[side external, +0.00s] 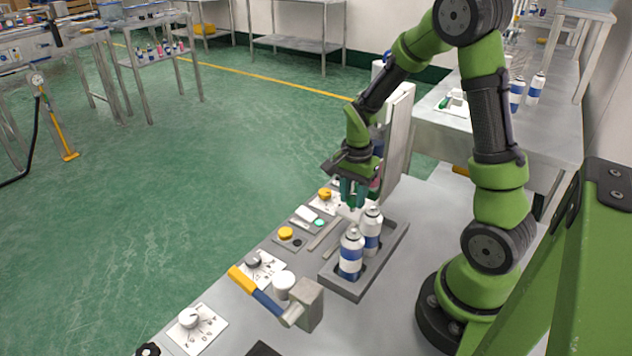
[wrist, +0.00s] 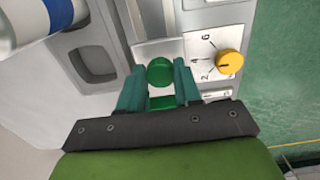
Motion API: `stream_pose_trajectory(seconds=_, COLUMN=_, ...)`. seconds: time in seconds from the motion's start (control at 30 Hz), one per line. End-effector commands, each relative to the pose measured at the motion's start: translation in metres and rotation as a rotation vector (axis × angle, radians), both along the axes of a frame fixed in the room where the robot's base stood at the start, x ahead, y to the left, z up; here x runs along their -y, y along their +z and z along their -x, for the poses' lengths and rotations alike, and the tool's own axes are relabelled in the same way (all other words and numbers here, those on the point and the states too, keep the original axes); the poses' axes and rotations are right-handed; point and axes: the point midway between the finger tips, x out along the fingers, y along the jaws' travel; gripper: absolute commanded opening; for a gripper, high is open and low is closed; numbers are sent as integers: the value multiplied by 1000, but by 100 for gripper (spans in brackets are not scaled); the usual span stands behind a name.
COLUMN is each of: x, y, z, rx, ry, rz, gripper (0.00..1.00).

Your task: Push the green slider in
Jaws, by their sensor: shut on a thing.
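The green slider has a round green knob (wrist: 159,70) in the wrist view, with a green block just behind it. It sits by a pale metal plate on the panel. My gripper (wrist: 159,86) has its two teal fingers on either side of the slider, shut on it. In the side external view my gripper (side external: 353,192) points down at the panel behind the spray cans. The slider is mostly hidden there by the fingers and the cans.
Two blue-and-white spray cans (side external: 351,256) stand in a grey tray (side external: 350,288) close to my gripper. A yellow dial knob (wrist: 229,62) is beside the slider. A yellow-and-blue lever (side external: 256,290) lies nearer the camera. A tall pale panel (side external: 399,130) stands behind my gripper.

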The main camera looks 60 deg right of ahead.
Motion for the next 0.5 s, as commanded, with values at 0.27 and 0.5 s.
stream_pose_trajectory(seconds=0.27, x=6, y=1, z=0, rx=5, ry=-3, rz=11, gripper=59)
stream_pose_trajectory(seconds=0.5, x=4, y=3, z=0, rx=5, ry=-2, rz=9, gripper=59)
